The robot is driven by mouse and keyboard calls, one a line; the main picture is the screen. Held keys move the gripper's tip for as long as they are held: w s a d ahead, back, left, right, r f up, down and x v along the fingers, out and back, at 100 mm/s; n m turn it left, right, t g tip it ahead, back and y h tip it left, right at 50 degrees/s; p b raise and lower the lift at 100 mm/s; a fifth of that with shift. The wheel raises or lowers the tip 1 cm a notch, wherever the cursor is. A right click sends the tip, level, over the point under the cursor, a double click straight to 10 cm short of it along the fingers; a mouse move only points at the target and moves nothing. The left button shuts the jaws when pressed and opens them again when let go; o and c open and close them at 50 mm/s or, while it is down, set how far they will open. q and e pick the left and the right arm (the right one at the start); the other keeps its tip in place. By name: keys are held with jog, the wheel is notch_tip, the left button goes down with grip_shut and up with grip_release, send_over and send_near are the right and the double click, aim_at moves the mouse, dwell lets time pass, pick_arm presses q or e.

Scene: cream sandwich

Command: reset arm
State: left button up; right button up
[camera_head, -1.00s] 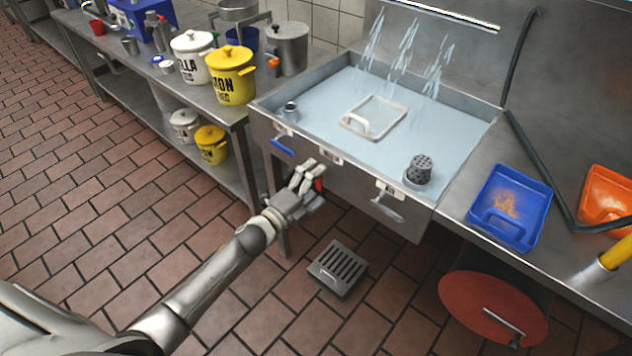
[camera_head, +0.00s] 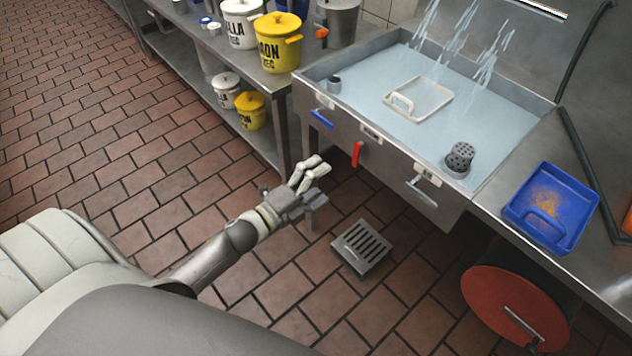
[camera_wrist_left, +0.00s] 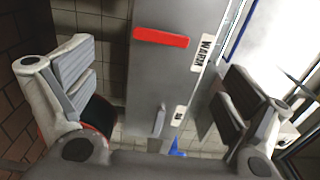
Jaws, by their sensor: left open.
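My left gripper (camera_head: 312,176) is open and empty in the head view, below and in front of the sink's front panel. The arm comes in from the lower left. In the left wrist view the two fingers of the left gripper (camera_wrist_left: 165,95) stand wide apart with nothing between them. Beyond them is the sink front with a red handle (camera_wrist_left: 161,37) and a label reading WARM (camera_wrist_left: 203,52). The red handle also shows in the head view (camera_head: 357,154), apart from the gripper. My right gripper is not in view.
The water-filled sink (camera_head: 350,98) has a blue handle (camera_head: 321,119) and a grey handle (camera_head: 420,193). A blue tray (camera_head: 584,192) is on the right counter. A floor drain (camera_head: 361,247) and a red round lid (camera_head: 515,306) are below. The tiled floor at left is clear.

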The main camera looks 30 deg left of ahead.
pick_arm(q)
jog(key=shift+s+a, duration=0.2)
jog(key=shift+s, duration=0.45)
jog(key=s+a+f+n+g+y+p, duration=0.15)
jog(key=s+f+n, duration=0.25)
jog(key=f, duration=0.5)
jog(key=s+a+f+n+g+y, duration=0.1)
jog(key=s+f+n+g+y, duration=0.2)
jog(key=f, duration=0.6)
jog(key=s+a+f+n+g+y+p, duration=0.15)
jog(key=s+f+n, duration=0.25)
jog(key=f, duration=0.5)
jog(key=s+d+f+n+g, duration=0.1)
jog(key=s+f+n+g, duration=0.2)
jog(key=s, duration=0.7)
jog(key=s+d+f+n+g, duration=0.2)
jog(key=s+f+n+g, duration=0.1)
jog(key=s+f, duration=0.4)
jog(key=s+d+f+n+g, duration=0.2)
jog(key=s+f+g, duration=0.2)
jog(key=s, duration=0.9)
notch_tip(320, 180, down, 2)
jog(key=shift+d+n+p, duration=0.2)
jog(key=shift+n+p, duration=0.2)
jog(key=shift+p, duration=0.05)
